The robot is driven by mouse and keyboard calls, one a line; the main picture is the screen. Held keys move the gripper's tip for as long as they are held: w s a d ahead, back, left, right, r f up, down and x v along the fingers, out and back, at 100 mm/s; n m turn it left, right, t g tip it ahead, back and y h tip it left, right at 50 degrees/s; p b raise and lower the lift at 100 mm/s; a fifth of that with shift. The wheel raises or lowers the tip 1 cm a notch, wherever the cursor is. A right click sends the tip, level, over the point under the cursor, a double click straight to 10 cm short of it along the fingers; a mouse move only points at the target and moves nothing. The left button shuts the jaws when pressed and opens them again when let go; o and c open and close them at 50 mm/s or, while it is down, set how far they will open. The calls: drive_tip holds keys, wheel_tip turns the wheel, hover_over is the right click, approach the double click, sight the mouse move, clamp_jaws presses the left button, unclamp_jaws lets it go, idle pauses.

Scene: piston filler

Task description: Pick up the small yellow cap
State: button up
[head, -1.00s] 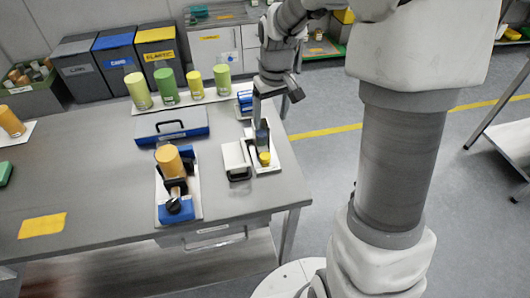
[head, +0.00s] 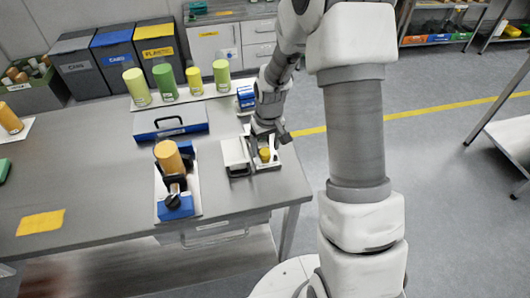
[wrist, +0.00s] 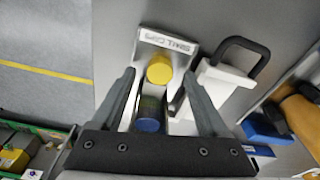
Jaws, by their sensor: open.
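The small yellow cap (head: 265,154) stands on a white tray at the right end of the bench. In the wrist view the yellow cap (wrist: 159,70) lies just beyond my fingertips, roughly centred between them, on the tray (wrist: 172,42) lettered "SMALL CAPS". A darker blue-topped piece (wrist: 148,122) is between my fingers, nearer the palm; I cannot tell that either finger touches it. My gripper (wrist: 160,82) is open. In the head view my gripper (head: 268,138) is low over the tray and partly hides it.
A white box with a black handle (wrist: 222,80) stands close beside the tray, near one finger. A blue case (head: 170,122) and an orange cylinder in a blue-based fixture (head: 170,158) are to the left. Several green and yellow cylinders (head: 165,82) stand behind.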

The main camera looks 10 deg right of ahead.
drive_tip(key=shift+w+f, duration=0.1)
drive_tip(key=shift+f, duration=0.45)
clamp_jaws()
drive_tip(key=shift+r, duration=0.15)
